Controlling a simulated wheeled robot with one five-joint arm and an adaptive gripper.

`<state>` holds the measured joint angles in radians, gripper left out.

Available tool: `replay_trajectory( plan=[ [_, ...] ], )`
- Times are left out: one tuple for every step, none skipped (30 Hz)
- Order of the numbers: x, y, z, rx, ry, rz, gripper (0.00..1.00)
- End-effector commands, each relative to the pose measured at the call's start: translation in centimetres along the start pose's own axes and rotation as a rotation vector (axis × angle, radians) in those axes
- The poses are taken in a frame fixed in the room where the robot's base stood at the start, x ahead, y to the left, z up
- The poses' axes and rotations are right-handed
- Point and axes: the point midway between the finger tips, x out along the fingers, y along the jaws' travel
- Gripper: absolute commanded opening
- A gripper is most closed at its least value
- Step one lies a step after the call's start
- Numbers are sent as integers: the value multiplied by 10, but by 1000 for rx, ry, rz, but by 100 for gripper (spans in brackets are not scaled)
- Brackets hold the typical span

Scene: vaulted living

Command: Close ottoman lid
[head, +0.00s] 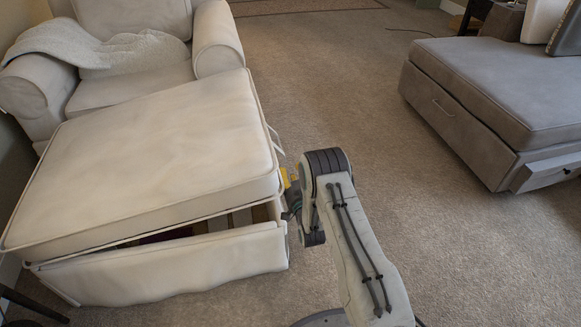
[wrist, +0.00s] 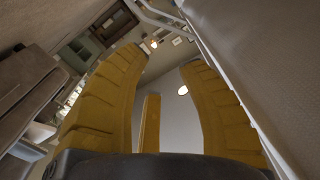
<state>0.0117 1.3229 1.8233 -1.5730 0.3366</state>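The cream ottoman (head: 175,272) stands at the left of the head view. Its padded lid (head: 165,150) is partly raised and tilted, with a gap along the near side that shows part of the inside. My gripper (head: 290,178) is beside the lid's right edge, low and partly hidden by my own arm. In the wrist view my gripper's yellow fingers (wrist: 162,60) are spread apart with nothing between them. A pale surface that looks like the lid (wrist: 255,75) runs along the right of the wrist view, close to the right finger. Contact cannot be told.
A cream armchair (head: 130,75) with a throw (head: 100,48) stands right behind the ottoman. A grey ottoman (head: 455,120) with a partly open drawer (head: 545,172) stands at the right. Carpet (head: 340,90) between them is clear. A thin metal bar (wrist: 160,20) shows beyond the fingers.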

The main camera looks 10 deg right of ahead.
Motion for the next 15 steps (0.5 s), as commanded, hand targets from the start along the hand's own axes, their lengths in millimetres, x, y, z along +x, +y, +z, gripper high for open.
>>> replay_trajectory(
  plan=[
    [-3, 0, -1, 0, 0, 0, 36],
    [-5, 0, -1, 0, 0, 0, 36],
    [-8, 0, -1, 0, 0, 0, 36],
    [-9, 0, -1, 0, 1, 0, 36],
    [-11, 0, -1, 0, 1, 0, 36],
    [-12, 0, -1, 0, 1, 0, 36],
    [-14, 0, -1, 0, 0, 0, 36],
    [-15, 0, -1, 0, 1, 0, 36],
    [-16, 0, -1, 0, 1, 0, 36],
    [-17, 0, -1, 0, 2, 0, 36],
    [-18, 0, -1, 0, 2, 0, 36],
    [-18, 0, -1, 0, 2, 0, 36],
    [-19, 0, -1, 0, 2, 0, 36],
    [-19, 0, -1, 0, 2, 0, 36],
    [-19, 0, -1, 0, 2, 0, 36]
  ],
)
